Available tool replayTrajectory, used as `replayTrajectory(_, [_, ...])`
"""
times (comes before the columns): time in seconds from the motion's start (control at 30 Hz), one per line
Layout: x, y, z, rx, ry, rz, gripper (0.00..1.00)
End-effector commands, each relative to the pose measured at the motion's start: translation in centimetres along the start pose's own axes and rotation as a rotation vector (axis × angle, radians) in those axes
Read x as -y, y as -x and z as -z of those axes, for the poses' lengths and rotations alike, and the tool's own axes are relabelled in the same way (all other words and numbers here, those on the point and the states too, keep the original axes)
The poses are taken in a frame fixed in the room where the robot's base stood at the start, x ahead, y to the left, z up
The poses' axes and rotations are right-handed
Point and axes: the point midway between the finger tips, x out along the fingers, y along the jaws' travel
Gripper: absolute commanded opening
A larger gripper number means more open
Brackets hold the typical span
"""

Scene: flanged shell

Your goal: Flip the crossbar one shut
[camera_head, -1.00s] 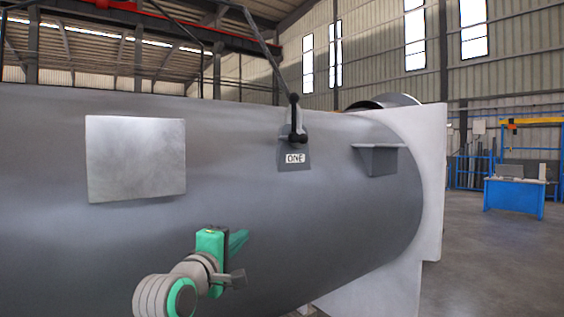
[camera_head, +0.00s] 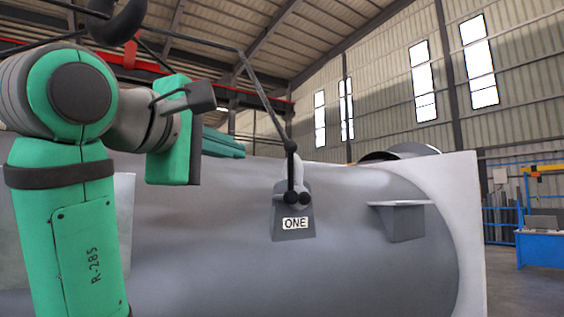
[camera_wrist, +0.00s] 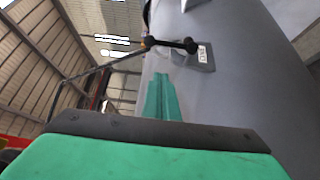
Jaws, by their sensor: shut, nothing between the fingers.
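The crossbar one (camera_head: 291,172) is a dark bar with ball ends on a grey bracket (camera_head: 294,228) labelled ONE. The bracket sits on the upper side of the big grey shell (camera_head: 215,250). In the head view the bar stands nearly upright in front of the bracket. In the wrist view the bar (camera_wrist: 172,44) lies across the picture beyond my fingertips. My gripper (camera_head: 240,147), green, is shut and empty, left of the crossbar and apart from it in the head view. Its fingers also show in the wrist view (camera_wrist: 159,80).
A small grey shelf-like bracket (camera_head: 400,220) juts from the shell right of the crossbar. A pale flange plate (camera_head: 472,230) closes the shell's right end. A blue bench (camera_head: 540,248) stands far right.

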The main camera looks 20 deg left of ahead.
Motion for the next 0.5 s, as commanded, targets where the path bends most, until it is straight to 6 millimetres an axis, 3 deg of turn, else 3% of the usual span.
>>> replayTrajectory(0.33, [0.0, -0.2, 0.0, 0.001, 0.000, 0.001, 0.00])
replayTrajectory(0.5, [0.1, -1.9, -0.1, 0.004, 0.001, 0.003, 0.00])
